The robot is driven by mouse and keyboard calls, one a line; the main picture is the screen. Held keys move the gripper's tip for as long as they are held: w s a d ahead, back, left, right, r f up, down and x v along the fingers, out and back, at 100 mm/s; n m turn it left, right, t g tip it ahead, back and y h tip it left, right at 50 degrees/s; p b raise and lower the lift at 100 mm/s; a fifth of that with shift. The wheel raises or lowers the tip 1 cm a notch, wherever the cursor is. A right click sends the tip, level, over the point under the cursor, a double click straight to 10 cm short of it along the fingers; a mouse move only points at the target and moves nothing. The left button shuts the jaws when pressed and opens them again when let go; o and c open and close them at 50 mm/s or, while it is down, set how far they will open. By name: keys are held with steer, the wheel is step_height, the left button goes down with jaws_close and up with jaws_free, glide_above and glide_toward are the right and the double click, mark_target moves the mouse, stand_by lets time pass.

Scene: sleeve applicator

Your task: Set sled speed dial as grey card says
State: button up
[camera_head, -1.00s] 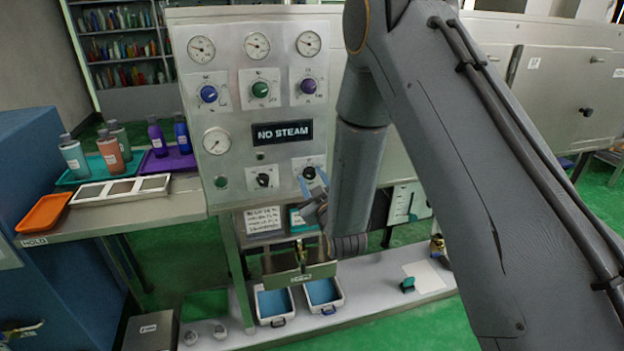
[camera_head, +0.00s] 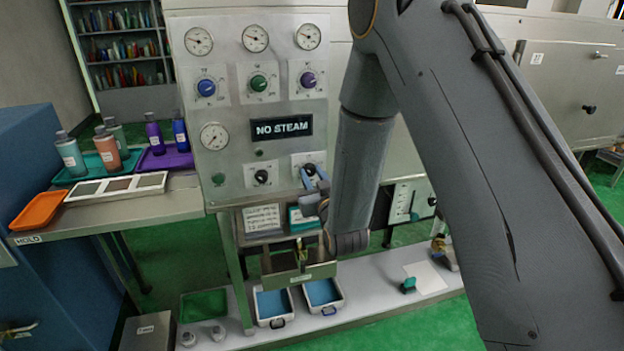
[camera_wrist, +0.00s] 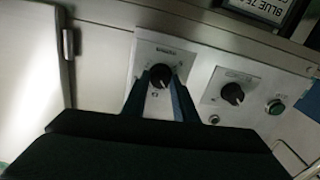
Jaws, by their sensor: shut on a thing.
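The steel panel (camera_head: 225,135) carries two black dials in its lower row. My gripper (camera_head: 312,180) is at the right-hand dial (camera_head: 309,169), and the arm partly hides that dial's plate. In the wrist view my gripper (camera_wrist: 163,85) is shut on this black dial (camera_wrist: 160,73), with a finger on either side of the knob. The other black dial (camera_head: 262,177) is free; it also shows in the wrist view (camera_wrist: 232,94). The small dial labels are too small to read. I cannot make out which card is grey.
Blue, green and purple dials (camera_head: 258,83) and gauges sit above a NO STEAM sign (camera_head: 282,128). At left, a bench holds bottles, a swatch frame (camera_head: 117,187) and an orange tray (camera_head: 38,210). A low shelf holds blue-lined bins (camera_head: 272,305).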

steer(key=m+b, duration=0.2)
steer(key=m, duration=0.2)
steer(key=shift+f+m, duration=0.15)
steer(key=shift+m, duration=0.15)
steer(key=shift+m+b, duration=0.85)
steer(key=shift+m, duration=1.15)
steer(key=o, duration=1.1)
steer(key=shift+c, duration=0.2)
steer(key=b+v, duration=0.1)
steer(key=v, duration=0.7)
steer(key=shift+b, duration=0.35)
steer(key=shift+w, duration=0.1)
